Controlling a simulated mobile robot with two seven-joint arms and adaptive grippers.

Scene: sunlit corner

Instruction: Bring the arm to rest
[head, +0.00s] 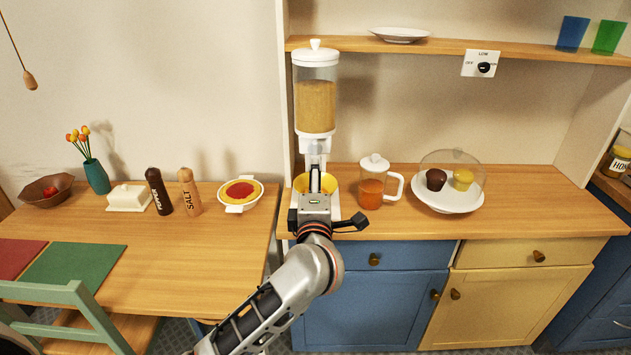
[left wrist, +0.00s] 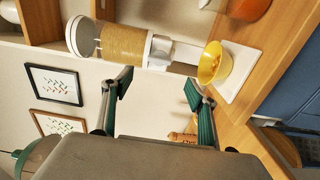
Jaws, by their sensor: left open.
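My left arm comes in from the bottom of the head view. Its gripper (head: 316,190) is in front of the cereal dispenser (head: 316,95) at the counter's left end. In the left wrist view the two green-padded fingers of the gripper (left wrist: 160,80) are spread apart with nothing between them. A yellow bowl (head: 301,183) stands under the dispenser, partly hidden by the gripper. In the left wrist view the bowl (left wrist: 208,64) holds some cereal and sits on the dispenser's white base (left wrist: 240,75), apart from the fingers. My right gripper is not in view.
A glass jug (head: 371,190) and a domed cake stand (head: 450,200) are to the right on the counter. A pie dish (head: 240,205), salt (head: 190,192) and pepper (head: 159,190) mills stand left on the table. A green chair (head: 65,293) is at lower left.

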